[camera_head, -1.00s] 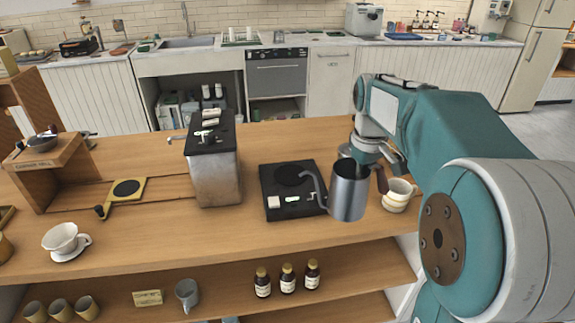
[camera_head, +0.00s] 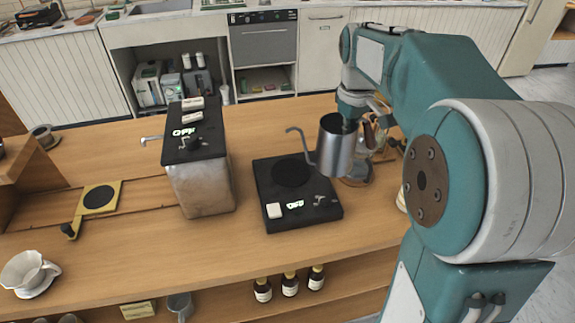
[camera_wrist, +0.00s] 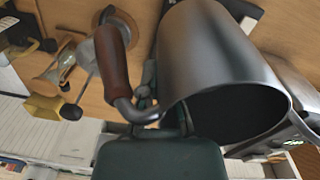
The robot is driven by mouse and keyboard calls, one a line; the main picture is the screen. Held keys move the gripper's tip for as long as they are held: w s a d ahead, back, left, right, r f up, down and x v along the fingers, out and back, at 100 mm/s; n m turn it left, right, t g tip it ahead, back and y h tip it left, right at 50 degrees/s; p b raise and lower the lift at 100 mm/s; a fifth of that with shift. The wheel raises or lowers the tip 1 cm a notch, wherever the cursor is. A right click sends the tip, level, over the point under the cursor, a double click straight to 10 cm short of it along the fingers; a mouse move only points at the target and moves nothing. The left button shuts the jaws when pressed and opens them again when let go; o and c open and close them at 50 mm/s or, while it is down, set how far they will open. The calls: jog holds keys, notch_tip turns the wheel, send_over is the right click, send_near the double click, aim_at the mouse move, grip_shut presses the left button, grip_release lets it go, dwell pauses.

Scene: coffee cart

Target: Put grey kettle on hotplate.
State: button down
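The grey kettle (camera_head: 336,158) is a metal pitcher with a thin gooseneck spout pointing left. It is upright or nearly so and appears raised above the counter, at the right back edge of the hotplate in the head view.
A metal box machine (camera_head: 201,182) with a black top stands left of the hotplate. A glass carafe (camera_head: 360,168) stands behind the kettle to the right. A white dripper cup (camera_head: 28,272) is at front left. The burner is clear.

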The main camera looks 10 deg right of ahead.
jog(key=shift+w+d, duration=0.1)
jog(key=shift+w, duration=0.25)
jog(key=w+a+f, duration=0.4)
jog(key=w, duration=0.3)
send_over(301, 166)
jog(key=shift+f, duration=4.5)
jog(key=c, duration=0.8)
grip_release()
jog(key=shift+f, duration=0.1)
